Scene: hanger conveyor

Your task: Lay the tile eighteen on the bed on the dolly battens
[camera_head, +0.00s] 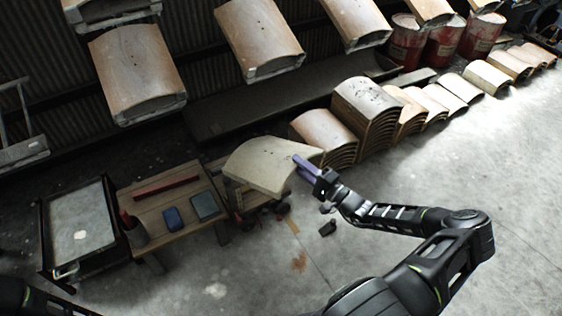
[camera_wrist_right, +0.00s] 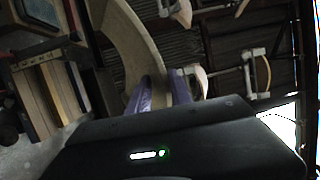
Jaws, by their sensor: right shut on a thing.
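A pale cream curved tile (camera_head: 262,166) is held at its right end by my right gripper (camera_head: 300,167), whose purple fingers are shut on it. The tile hangs above the low wooden dolly (camera_head: 241,195), beside the table. It covers most of the dolly, so the bed and battens are largely hidden. In the right wrist view the tile (camera_wrist_right: 130,45) runs up and away from the fingers (camera_wrist_right: 161,90), and wooden strips (camera_wrist_right: 45,90) show at left, apart from it. I cannot read a number on the tile. My left gripper is out of view.
A wooden table (camera_head: 165,215) carries a red bar, a blue box and a grey pad. A black cart (camera_head: 80,225) stands left of it. Stacked tiles (camera_head: 365,110) rise just behind the held tile. More tiles (camera_head: 135,70) hang overhead.

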